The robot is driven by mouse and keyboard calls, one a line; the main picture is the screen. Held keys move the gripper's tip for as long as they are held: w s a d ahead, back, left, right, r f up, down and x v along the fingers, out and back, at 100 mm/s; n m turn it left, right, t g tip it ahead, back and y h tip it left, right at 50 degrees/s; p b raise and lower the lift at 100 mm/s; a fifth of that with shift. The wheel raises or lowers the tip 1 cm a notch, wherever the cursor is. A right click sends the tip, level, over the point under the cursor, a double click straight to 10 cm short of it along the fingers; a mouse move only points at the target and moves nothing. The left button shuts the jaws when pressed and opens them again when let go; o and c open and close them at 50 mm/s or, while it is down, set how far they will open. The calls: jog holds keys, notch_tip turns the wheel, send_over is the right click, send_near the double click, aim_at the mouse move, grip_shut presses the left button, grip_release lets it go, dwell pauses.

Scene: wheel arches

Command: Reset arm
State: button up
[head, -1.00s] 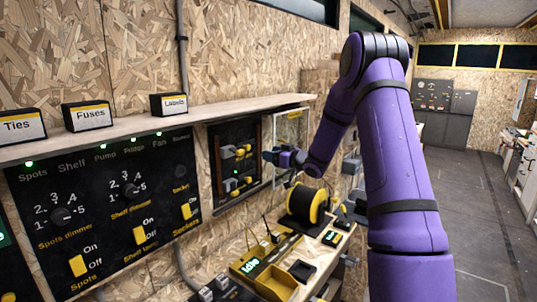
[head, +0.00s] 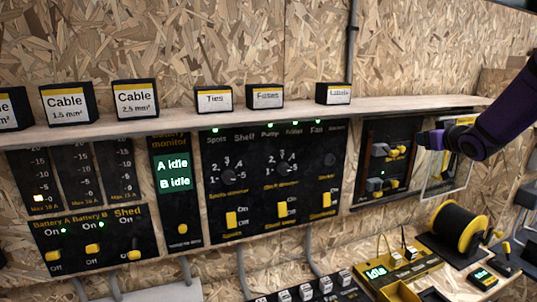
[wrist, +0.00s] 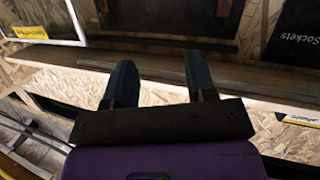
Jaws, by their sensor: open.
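My gripper (head: 432,138) is at the right of the head view, on the end of my purple arm. It is in front of the right edge of a dark switch box (head: 387,165) with yellow and grey switches. A clear door with a pale frame (head: 447,176) hangs open beside that box, partly behind my arm. In the wrist view my gripper (wrist: 158,85) shows two dark fingers spread apart with nothing between them. I cannot tell whether it touches the door.
A shelf (head: 280,110) with labelled boxes runs above black control panels (head: 270,180). Below at the right are a yellow cable spool (head: 460,228) and a yellow device reading "Idle" (head: 400,275).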

jog(key=s+a+r+m+g+h, duration=0.1)
jog(key=s+a+r+g+h, duration=0.2)
jog(key=s, duration=0.6)
jog(key=s+a+r+m+g+h, duration=0.1)
jog(key=s+a+r+m+g, duration=0.15)
jog(key=s+a, duration=0.55)
jog(key=s+a+f+g+y, duration=0.1)
jog(key=s+a, duration=0.1)
jog(key=s, duration=0.6)
jog(key=s+a+f+g+y, duration=0.1)
jog(key=s+a+g, duration=0.1)
jog(key=s, duration=0.6)
jog(key=s+a+f+n+g+y, duration=0.1)
jog(key=s+a, duration=0.1)
jog(key=s, duration=0.7)
jog(key=shift+a+f, duration=0.25)
jog(key=shift+g, duration=0.25)
